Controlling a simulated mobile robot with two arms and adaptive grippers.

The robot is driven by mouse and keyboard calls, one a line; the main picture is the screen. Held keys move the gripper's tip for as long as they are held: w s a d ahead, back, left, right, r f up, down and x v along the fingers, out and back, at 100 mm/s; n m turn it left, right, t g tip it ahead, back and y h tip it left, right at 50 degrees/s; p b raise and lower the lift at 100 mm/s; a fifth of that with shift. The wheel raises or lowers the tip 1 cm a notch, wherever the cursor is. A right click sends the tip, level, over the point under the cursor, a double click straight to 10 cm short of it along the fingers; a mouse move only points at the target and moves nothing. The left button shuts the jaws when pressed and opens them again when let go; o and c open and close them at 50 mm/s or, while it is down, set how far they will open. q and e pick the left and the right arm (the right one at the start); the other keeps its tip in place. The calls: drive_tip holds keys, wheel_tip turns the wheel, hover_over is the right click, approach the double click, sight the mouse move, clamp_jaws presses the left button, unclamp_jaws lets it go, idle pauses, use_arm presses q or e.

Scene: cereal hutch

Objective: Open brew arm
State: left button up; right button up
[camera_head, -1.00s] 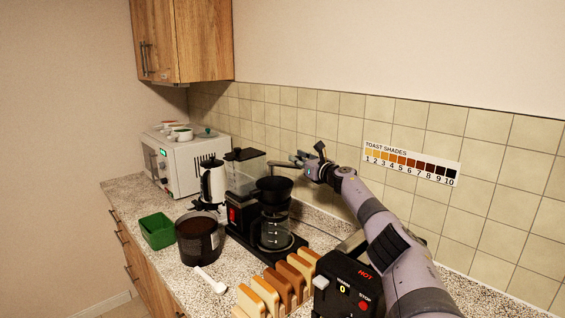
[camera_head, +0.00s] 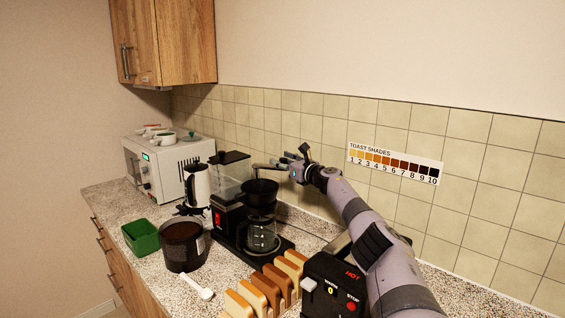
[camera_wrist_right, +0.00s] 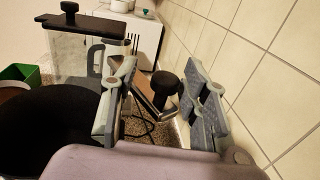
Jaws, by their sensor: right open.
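The coffee maker (camera_head: 228,205) stands on the counter with a dark filter basket (camera_head: 261,191) above its glass carafe (camera_head: 261,235). The brew arm (camera_head: 266,166) looks like a thin bar above and behind the basket. My right gripper (camera_head: 284,161) is at its right end, by the tiled wall. In the right wrist view, my right gripper (camera_wrist_right: 160,95) is open, with a metal bar and a black knob (camera_wrist_right: 165,83) showing between its fingers. I cannot tell whether the fingers touch it. The basket (camera_wrist_right: 50,125) is at lower left there. My left gripper is out of view.
The tiled wall (camera_wrist_right: 265,75) is close to my right finger. A toaster (camera_head: 330,287) and bread slices (camera_head: 268,288) stand in front, below my right arm.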

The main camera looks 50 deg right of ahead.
drive_tip(key=shift+s+f, duration=0.15)
drive_tip(key=shift+s, duration=0.8)
drive_tip(key=shift+a+v, duration=0.2)
drive_tip(key=shift+v, duration=2.2)
drive_tip(key=shift+s+a, duration=0.15)
drive_tip(key=shift+s, duration=0.2)
